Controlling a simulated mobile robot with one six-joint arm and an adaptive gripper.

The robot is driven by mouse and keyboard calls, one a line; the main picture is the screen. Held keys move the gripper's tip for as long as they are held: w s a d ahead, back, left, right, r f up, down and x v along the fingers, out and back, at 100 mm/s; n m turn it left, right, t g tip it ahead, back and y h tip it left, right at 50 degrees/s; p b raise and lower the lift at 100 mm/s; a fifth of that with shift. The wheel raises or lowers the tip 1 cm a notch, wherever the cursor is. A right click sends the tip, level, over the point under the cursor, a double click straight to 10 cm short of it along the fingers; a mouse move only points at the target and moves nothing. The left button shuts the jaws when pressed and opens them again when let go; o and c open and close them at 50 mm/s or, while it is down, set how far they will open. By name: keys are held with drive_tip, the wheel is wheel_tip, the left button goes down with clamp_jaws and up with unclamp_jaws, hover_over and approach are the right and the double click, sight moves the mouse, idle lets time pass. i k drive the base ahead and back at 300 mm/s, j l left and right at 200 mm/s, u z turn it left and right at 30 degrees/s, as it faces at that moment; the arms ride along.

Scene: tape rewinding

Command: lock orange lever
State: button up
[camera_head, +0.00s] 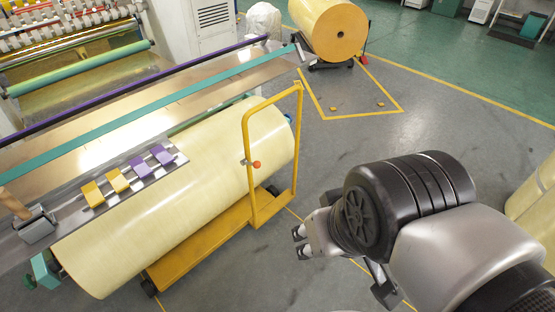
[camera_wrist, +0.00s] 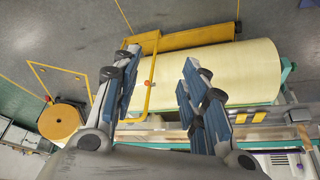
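The orange lever (camera_head: 256,164) shows as a small round orange knob on the upright yellow handle frame (camera_head: 247,130) of a cart beside a large cream roll (camera_head: 190,195). In the wrist view the orange lever (camera_wrist: 147,83) lies between my two fingers, nearer the left one, with the handle frame behind it. My gripper (camera_head: 300,241) is to the right of and lower than the lever in the head view, apart from it. In the wrist view my gripper (camera_wrist: 160,64) has its fingers spread wide with nothing held. Whether the lever is locked cannot be told.
The cart's yellow base (camera_head: 207,243) runs under the cream roll. A machine table (camera_head: 130,100) with yellow and purple clips stands left. Another roll (camera_head: 328,30) sits at the back by a yellow floor marking. Grey floor (camera_head: 340,150) between cart and arm is clear.

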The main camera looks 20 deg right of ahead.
sight(257, 164)
drive_tip(key=i+l, duration=0.2)
drive_tip(key=i, duration=0.35)
drive_tip(key=i+l+z, duration=0.15)
drive_tip(key=i, duration=0.35)
